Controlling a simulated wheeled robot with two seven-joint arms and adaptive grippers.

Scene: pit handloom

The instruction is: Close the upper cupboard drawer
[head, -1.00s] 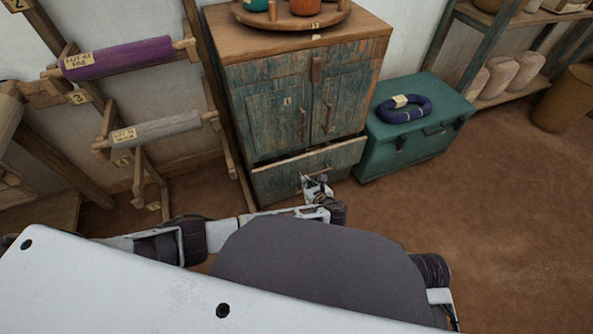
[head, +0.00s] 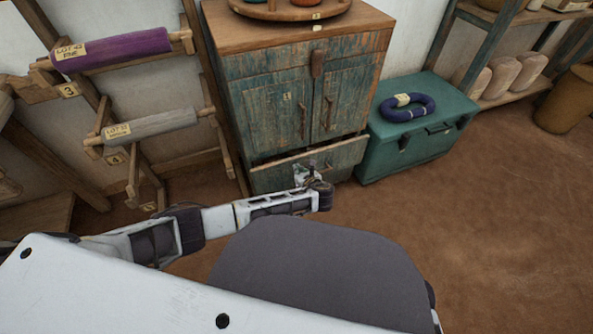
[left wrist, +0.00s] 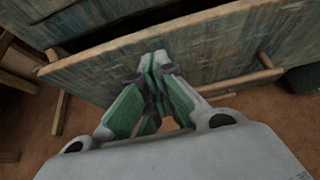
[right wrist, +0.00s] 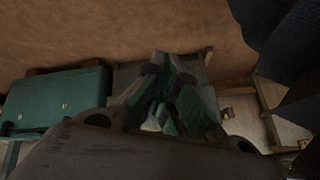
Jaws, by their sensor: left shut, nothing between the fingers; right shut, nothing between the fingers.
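The worn blue-green cupboard (head: 265,105) stands at the back centre, with two shut doors. In the left wrist view, the drawer front (left wrist: 215,60) has a wooden bar handle at right. My left gripper (head: 303,176) is shut and empty at the drawer front; its green-lined fingertips (left wrist: 155,65) overlap the panel, and I cannot tell if they touch. My right gripper (right wrist: 167,70) is shut and empty, low over the floor; the head view hides it.
A teal trunk (head: 420,145) with a dark blue ring (head: 408,108) stands close right of the cupboard. A wooden rack with a purple roll (head: 115,52) and a grey roll (head: 150,124) stands at left.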

